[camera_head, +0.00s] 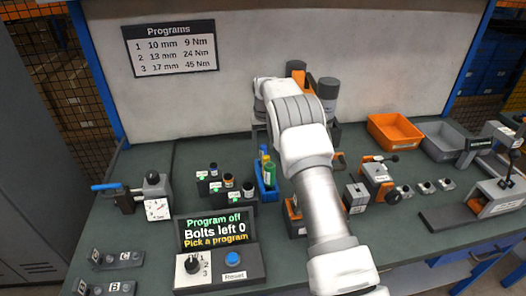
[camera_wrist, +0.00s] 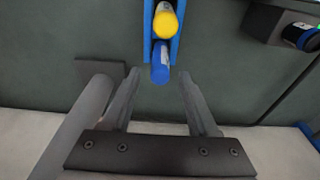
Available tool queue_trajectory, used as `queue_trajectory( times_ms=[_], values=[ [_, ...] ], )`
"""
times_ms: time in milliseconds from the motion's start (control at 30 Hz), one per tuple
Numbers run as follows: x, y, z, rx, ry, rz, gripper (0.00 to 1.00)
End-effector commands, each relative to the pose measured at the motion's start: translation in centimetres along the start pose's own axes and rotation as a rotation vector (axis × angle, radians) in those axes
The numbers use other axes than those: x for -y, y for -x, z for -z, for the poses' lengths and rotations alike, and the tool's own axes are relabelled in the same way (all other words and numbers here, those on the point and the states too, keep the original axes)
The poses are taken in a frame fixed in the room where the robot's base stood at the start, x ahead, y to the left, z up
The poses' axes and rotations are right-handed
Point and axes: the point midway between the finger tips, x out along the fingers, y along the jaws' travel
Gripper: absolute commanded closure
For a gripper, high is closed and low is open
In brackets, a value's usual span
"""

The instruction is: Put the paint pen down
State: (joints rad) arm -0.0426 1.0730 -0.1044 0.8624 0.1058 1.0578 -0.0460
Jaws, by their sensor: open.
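In the wrist view, the blue holder (camera_wrist: 148,22) holds a pen with a yellow end (camera_wrist: 165,20) and one with a blue end (camera_wrist: 160,73). My gripper (camera_wrist: 159,76) is open, its two fingertips apart on either side of the blue end. I cannot tell whether they touch it or which pen is the paint pen. The head view hides the gripper behind my arm.
A control box (camera_head: 218,268) with a screen stands in front left. Small grey blocks with dark sockets (camera_head: 227,183) sit left of the holder. An orange bin (camera_head: 394,131) and a grey bin (camera_head: 446,141) stand at the back right. Clear bench lies at the back left.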

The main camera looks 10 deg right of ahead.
Motion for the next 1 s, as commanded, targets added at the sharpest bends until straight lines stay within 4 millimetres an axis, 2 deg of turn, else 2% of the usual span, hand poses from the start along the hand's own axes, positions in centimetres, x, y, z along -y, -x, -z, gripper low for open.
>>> queue_trajectory(
  times_ms=[33, 200, 467, 567, 767, 1000],
  values=[
    [0.0, 1.3, 0.0, -0.003, 0.0, 0.0, 0.4],
    [0.0, 4.5, 0.0, -0.001, 0.0, 0.0, 0.4],
    [0.0, 7.3, -0.1, -0.003, -0.001, 0.0, 0.4],
    [-0.1, 9.1, -0.5, -0.013, -0.005, 0.002, 0.4],
    [-0.4, 15.3, -2.8, -0.051, -0.018, 0.01, 0.4],
    [-0.6, 22.4, -7.6, -0.099, -0.026, 0.018, 0.4]
  ],
)
